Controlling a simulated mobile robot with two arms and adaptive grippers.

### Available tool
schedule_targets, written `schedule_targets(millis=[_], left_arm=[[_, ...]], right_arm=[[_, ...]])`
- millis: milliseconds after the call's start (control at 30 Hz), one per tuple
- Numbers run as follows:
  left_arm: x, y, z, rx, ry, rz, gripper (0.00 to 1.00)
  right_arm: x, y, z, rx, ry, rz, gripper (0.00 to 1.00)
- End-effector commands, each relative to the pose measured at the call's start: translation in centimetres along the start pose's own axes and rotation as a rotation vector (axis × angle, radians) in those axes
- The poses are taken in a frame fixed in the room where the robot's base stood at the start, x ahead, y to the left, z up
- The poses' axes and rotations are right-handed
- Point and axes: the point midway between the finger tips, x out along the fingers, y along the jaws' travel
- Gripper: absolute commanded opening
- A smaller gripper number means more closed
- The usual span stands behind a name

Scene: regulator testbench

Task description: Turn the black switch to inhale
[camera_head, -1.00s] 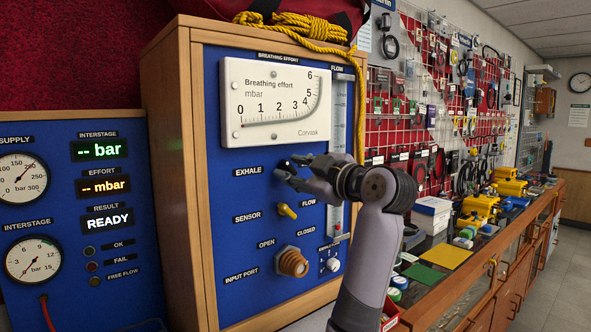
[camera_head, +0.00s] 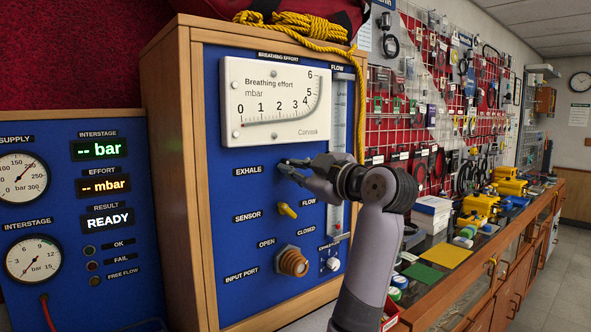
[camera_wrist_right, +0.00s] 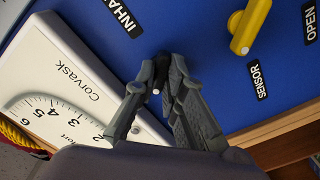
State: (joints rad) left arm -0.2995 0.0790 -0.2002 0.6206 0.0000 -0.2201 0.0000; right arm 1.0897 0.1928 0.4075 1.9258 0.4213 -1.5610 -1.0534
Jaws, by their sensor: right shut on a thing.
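The black switch (camera_wrist_right: 159,68) shows in the right wrist view between the fingers of my right gripper (camera_wrist_right: 160,80), with a white tip towards the camera. The fingers are shut on it. In the head view my right gripper (camera_head: 284,168) is at the blue panel (camera_head: 230,205), just right of the EXHALE label (camera_head: 248,170), and hides the switch. The INHALE label (camera_wrist_right: 120,16) is partly cut off at the top of the right wrist view; my gripper and arm cover its place in the head view. My left gripper is not in view.
A yellow knob (camera_head: 287,209) by the SENSOR label sits below my gripper. A brass input port (camera_head: 292,262) and a small white knob (camera_head: 331,265) are lower on the panel. The breathing effort gauge (camera_head: 275,100) is close above. A flow tube (camera_head: 338,110) stands at the right.

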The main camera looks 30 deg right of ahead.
Motion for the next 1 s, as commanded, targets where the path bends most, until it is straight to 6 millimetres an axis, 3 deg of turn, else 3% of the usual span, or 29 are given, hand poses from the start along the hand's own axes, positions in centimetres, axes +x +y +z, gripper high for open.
schedule_targets(millis=[267,1000], left_arm=[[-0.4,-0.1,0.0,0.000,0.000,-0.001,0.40],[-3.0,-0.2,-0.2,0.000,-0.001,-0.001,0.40]], right_arm=[[0.0,-0.1,0.0,0.162,-0.003,-0.003,0.00],[0.0,0.0,-0.1,0.860,-0.005,-0.003,0.00]])
